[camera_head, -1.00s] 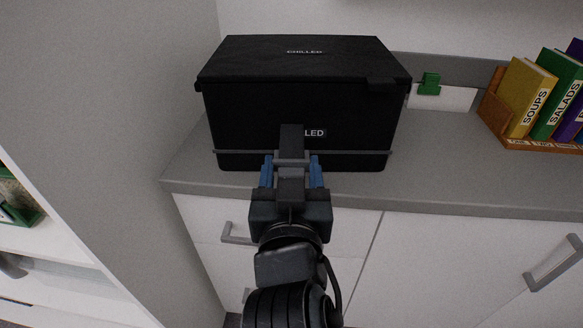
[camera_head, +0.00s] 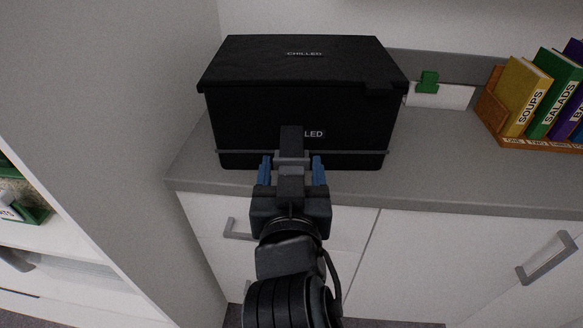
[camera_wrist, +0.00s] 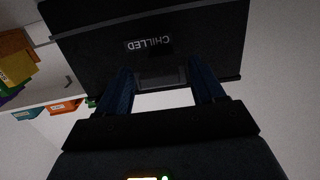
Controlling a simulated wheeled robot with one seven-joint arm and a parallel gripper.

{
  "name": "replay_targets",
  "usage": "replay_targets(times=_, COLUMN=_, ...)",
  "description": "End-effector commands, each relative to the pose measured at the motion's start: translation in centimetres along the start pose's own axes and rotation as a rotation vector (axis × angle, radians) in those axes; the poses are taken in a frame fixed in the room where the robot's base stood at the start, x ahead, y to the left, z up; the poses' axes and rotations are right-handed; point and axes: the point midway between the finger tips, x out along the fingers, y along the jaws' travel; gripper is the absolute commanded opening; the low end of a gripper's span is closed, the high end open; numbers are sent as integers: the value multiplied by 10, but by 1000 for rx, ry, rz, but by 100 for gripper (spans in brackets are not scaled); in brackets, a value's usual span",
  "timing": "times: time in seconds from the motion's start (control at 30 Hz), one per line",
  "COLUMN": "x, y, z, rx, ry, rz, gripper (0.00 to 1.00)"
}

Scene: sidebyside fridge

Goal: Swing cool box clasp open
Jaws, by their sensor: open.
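The black cool box (camera_head: 240,115) stands on the grey counter with its lid (camera_head: 300,65) down. In the wrist view the box (camera_wrist: 210,40) appears upside down beyond my open gripper (camera_wrist: 161,72). A grey frame (camera_wrist: 162,78) shows between the fingers; I cannot tell whether it belongs to the box.
Books in a wooden holder (camera_head: 494,112) stand at the right of the counter (camera_head: 450,160). A green clip (camera_head: 428,82) stands behind the box at right. White cabinets with grey handles (camera_head: 548,258) are below. A tall grey panel (camera_head: 120,100) borders the left side.

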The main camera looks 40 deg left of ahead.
Motion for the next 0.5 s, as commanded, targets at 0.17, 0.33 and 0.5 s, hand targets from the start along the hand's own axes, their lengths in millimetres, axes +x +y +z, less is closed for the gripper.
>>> replay_targets(times=0.17, x=-24, y=0, z=2, rx=0, ry=0, rz=0, gripper=68)
replay_targets(times=0.33, x=-52, y=0, z=2, rx=1, ry=-1, rz=0, gripper=68)
replay_targets(times=0.5, x=-70, y=0, z=1, rx=0, ry=0, rz=0, gripper=68)
